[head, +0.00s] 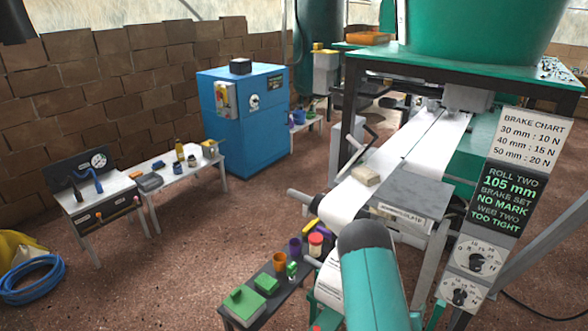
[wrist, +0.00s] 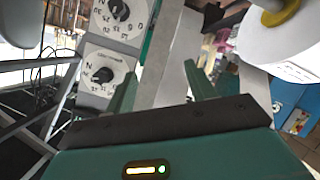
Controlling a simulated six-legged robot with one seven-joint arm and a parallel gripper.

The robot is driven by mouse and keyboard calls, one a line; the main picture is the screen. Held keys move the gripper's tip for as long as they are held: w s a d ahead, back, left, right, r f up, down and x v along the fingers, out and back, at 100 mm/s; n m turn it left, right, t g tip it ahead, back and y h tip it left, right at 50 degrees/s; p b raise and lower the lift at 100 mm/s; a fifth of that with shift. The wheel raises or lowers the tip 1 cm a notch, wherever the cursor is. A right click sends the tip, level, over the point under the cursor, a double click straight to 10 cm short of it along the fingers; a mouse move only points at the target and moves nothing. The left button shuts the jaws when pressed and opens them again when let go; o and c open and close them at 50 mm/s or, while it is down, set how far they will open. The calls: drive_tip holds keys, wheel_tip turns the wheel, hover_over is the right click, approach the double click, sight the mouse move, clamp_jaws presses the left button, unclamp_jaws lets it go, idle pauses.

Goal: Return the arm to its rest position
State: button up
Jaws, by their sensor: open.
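My arm shows as a green and dark grey link in the lower middle of the head view; the jaws are not clear there. In the wrist view my gripper (wrist: 160,92) has its two green fingers apart, with nothing held between them. A grey metal upright stands behind the gap between the fingers. Two white dials with black knobs, the upper dial (wrist: 118,14) and the lower dial (wrist: 103,75), are left of the fingers. A white paper roll (wrist: 275,48) with a yellow core is at the upper right.
A sign panel (head: 508,200) with dials stands at the right. White paper webs (head: 432,140) run over the machine by a grey plate (head: 408,192). A low dark bench (head: 240,312) holds colored plugs. A blue cabinet (head: 240,125) stands behind; brown floor (head: 170,260) is open at left.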

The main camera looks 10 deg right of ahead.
drive_tip(key=w+a+r+m+y, duration=0.1)
drive_tip(key=w+a+r+y, duration=0.15)
drive_tip(key=a+r, duration=0.3)
drive_tip(key=w+a+r+y, duration=0.2)
drive_tip(key=w+a+r, duration=0.2)
drive_tip(key=r, duration=0.3)
drive_tip(key=s+a+r+n+y, duration=0.15)
drive_tip(key=a+r+y, duration=0.25)
drive_tip(key=a+r, duration=0.9)
drive_tip(key=s+a+r+n+g, duration=0.1)
drive_tip(key=s+a+r, duration=0.3)
drive_tip(key=s, duration=0.4)
drive_tip(key=s+a+r+n+g+y, duration=0.1)
drive_tip(key=s+a+r, duration=0.3)
drive_tip(key=s+r, duration=0.3)
drive_tip(key=s+a+r+n+y, duration=0.1)
drive_tip(key=s+a+r, duration=0.3)
drive_tip(key=s, duration=0.6)
drive_tip(key=shift+r+g, duration=0.4)
drive_tip(key=shift+r, duration=0.3)
